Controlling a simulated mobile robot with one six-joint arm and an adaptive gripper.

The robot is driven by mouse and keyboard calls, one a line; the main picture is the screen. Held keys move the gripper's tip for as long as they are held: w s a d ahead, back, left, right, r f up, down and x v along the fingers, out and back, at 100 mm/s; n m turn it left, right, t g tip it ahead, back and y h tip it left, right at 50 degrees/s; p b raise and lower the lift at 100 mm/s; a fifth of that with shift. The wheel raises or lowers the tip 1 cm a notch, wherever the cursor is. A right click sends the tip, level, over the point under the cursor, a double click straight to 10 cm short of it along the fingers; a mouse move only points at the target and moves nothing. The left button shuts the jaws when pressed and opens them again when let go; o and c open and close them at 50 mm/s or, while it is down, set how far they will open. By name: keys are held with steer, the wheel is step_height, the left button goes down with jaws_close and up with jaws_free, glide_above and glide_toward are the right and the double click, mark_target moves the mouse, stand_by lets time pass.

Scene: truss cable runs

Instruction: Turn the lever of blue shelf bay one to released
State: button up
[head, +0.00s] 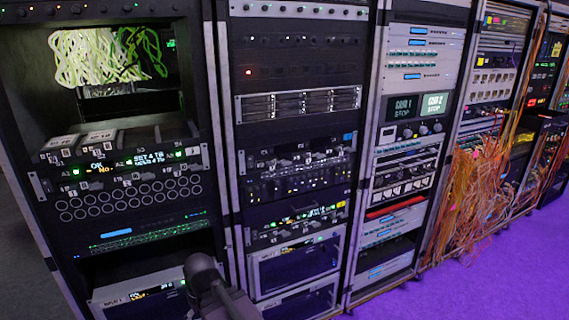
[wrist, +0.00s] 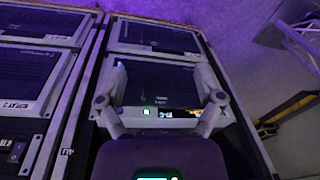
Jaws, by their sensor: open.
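I cannot pick out the lever of blue shelf bay one with certainty in either view. In the head view, the second rack has a shelf row (head: 295,172) with small grey parts and a blue tag (head: 348,137) at its right end; the parts are too small to read as levers. In the wrist view my gripper (wrist: 160,100) is open, its fingers spread wide with nothing between them. Beyond it is a dark framed panel (wrist: 155,83) with a lit strip (wrist: 178,113) and a green light. In the head view a dark part of my arm covers the lower left rack.
Tall racks stand side by side. The left rack holds a shelf with two grey boxes (head: 97,140) and a round-holed panel (head: 130,198). Loose orange cables (head: 470,195) hang to the right. Purple floor (head: 500,270) is clear at the lower right.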

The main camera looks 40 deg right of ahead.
steer(key=w+d+r+n+t+y+p, duration=0.1)
steer(key=w+d+r+t+y+p, duration=0.25)
steer(key=w+d+r+t, duration=0.35)
steer(key=m+t+h+p, duration=0.4)
steer(key=t+h+p, duration=0.2)
steer(key=t+h, duration=0.35)
glide_toward(288, 164)
steer(key=s, duration=0.3)
steer(key=shift+w+a+y, duration=0.15)
steer(key=shift+y, duration=0.25)
steer(key=shift+w, duration=0.2)
steer(key=shift+x, duration=6.75)
steer(key=shift+r, duration=0.1)
steer(key=shift+c, duration=0.2)
